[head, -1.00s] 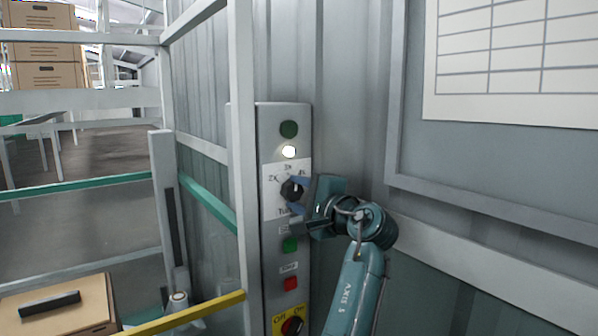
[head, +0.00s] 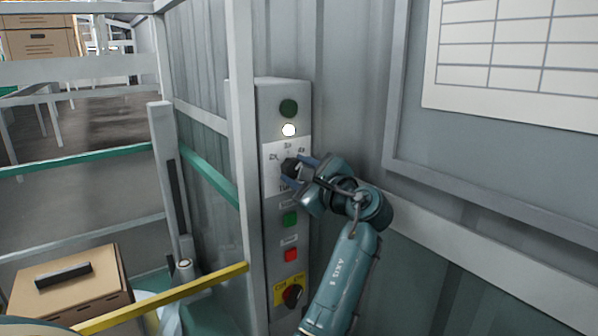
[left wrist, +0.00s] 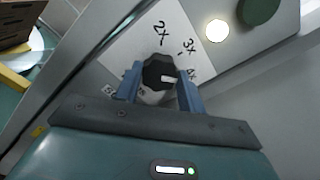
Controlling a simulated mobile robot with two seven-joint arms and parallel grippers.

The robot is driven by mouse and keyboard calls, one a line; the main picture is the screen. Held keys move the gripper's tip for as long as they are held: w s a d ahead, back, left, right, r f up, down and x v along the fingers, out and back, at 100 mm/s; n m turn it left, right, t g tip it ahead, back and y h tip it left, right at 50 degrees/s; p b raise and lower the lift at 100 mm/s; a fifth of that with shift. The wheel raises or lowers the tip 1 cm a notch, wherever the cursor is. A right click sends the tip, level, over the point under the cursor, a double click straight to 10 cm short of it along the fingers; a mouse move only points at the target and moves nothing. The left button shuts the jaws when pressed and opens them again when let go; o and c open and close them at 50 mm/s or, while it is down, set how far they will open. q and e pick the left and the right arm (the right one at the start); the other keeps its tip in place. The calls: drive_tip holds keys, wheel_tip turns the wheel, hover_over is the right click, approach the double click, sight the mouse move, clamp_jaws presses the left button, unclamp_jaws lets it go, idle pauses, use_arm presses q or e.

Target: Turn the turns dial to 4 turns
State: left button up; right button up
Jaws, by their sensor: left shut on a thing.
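The turns dial (head: 289,167) is a dark knob on a white label plate (head: 273,183) of the grey control panel (head: 267,100). My left gripper (head: 294,172) is shut on the dial, coming from the right. In the left wrist view the black dial (left wrist: 157,70) sits between the two blue fingers of my left gripper (left wrist: 159,90). Its white mark points right, roughly toward a label partly hidden by the right finger. The labels 2X (left wrist: 160,32) and 3X (left wrist: 188,48) show above it. My right gripper is not in view.
A lit white lamp (head: 289,130) and a dark green lamp (head: 288,108) are above the dial. A green button (head: 290,219), red button (head: 291,254) and yellow-plated off/on switch (head: 292,293) are below. A grey post (head: 240,130) stands close left. A carton (head: 72,290) sits lower left.

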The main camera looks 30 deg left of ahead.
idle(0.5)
use_arm(q)
drive_tip(key=o, duration=1)
drive_tip(key=shift+s+d, duration=0.15)
drive_tip(key=shift+d, duration=0.35)
drive_tip(key=b+v, duration=0.3)
drive_tip(key=v, duration=0.9)
drive_tip(key=shift+s, duration=0.15)
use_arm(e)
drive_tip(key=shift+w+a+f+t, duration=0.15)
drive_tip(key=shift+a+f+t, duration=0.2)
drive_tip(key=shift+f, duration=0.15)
